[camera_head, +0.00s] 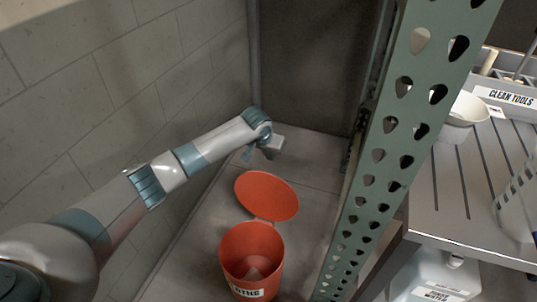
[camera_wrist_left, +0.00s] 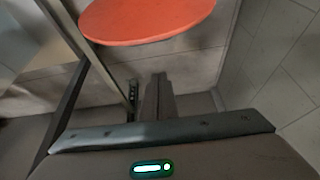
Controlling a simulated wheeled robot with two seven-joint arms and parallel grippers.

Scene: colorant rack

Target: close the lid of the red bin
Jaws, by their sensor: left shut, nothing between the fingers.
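The red bin (camera_head: 235,262) stands on the grey floor at the bottom middle of the head view, with a white label on its front. Its round red lid (camera_head: 267,196) is open, tilted up and back at the bin's far edge. Something pale lies inside the bin. My left gripper (camera_head: 272,150) is beyond the lid, at its far side, and apart from it in the picture. In the left wrist view, the shut, empty left fingers (camera_wrist_left: 160,84) show below the lid (camera_wrist_left: 148,18). The bin's body is not visible there. My right gripper is out of view.
A green perforated post (camera_head: 377,170) rises just right of the bin. A block wall (camera_head: 110,90) runs along the left. A metal bench (camera_head: 465,185) with a white bowl (camera_head: 466,112) and a "CLEAN TOOLS" holder (camera_head: 508,97) is at right, with a white container (camera_head: 430,275) below.

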